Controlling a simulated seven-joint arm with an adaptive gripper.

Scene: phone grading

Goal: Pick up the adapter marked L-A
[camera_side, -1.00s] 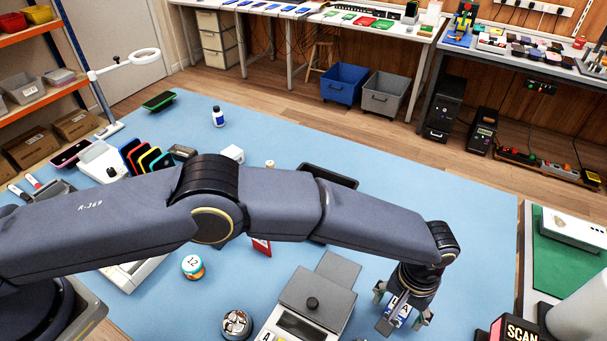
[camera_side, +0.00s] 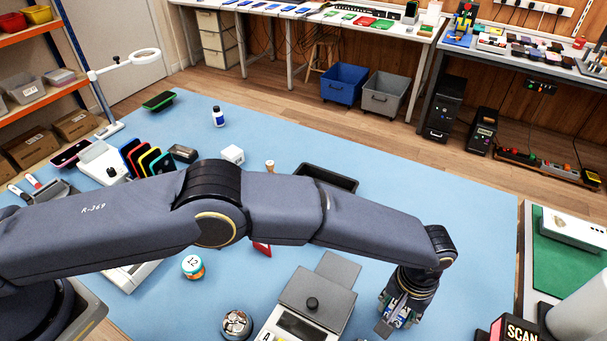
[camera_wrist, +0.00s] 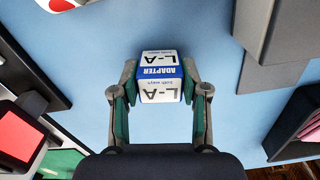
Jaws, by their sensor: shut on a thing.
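The adapter marked L-A (camera_wrist: 160,78) is a small white block with a blue band reading ADAPTER. In the wrist view it sits between the two green-padded fingers of my gripper (camera_wrist: 160,95), which are shut on its sides. In the side view my gripper (camera_side: 398,318) points down over the blue mat at the lower right. The adapter (camera_side: 404,313) shows there only in part, behind the fingers. I cannot tell whether it touches the mat.
A grey box with a black knob (camera_side: 312,303) stands close left of my gripper. A SCAN unit (camera_side: 497,331) and a green-topped bench (camera_side: 560,262) are to the right. A black tray (camera_side: 340,180) lies farther back. The blue mat (camera_side: 455,215) beyond my gripper is clear.

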